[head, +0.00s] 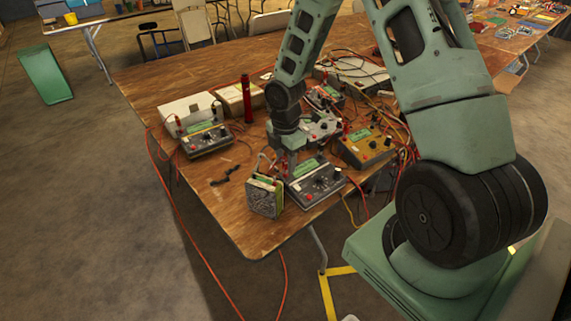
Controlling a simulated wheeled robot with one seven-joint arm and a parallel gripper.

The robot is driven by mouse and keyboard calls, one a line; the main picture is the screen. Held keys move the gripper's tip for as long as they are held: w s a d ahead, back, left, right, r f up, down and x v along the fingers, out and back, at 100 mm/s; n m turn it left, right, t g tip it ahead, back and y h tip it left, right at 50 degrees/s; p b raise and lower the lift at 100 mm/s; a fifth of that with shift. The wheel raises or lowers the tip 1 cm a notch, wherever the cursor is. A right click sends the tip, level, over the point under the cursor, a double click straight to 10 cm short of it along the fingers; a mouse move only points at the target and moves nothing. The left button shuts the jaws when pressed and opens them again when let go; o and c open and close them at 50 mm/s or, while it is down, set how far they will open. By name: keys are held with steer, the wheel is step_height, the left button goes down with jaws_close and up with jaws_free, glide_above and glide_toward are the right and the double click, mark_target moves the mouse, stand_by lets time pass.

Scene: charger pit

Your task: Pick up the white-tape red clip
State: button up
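My gripper (291,155) points down just above the left back part of the front grey charger (315,184), near the table's front corner. Its fingertips are small and dark here, so I cannot tell whether they are open or shut, or whether they hold anything. Small red clips or plugs with leads show at the left charger (206,138) and around the other chargers. I cannot make out white tape on any of them, so the white-tape red clip cannot be singled out. My arm hides part of the table behind the gripper.
A green-grey boxy unit (265,197) stands left of the front charger. A yellow charger (365,148) is at the right among tangled cables. A red cylinder (246,98) stands upright farther back. A black piece (227,175) lies on the otherwise clear left front of the wooden table (220,205).

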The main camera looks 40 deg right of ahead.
mark_target(286, 159)
steer(key=shift+f, duration=0.55)
steer(key=c, duration=0.9)
steer(key=shift+o, duration=0.2)
steer(key=shift+r, duration=0.15)
step_height(286, 159, up, 10)
steer(key=shift+f, duration=0.1)
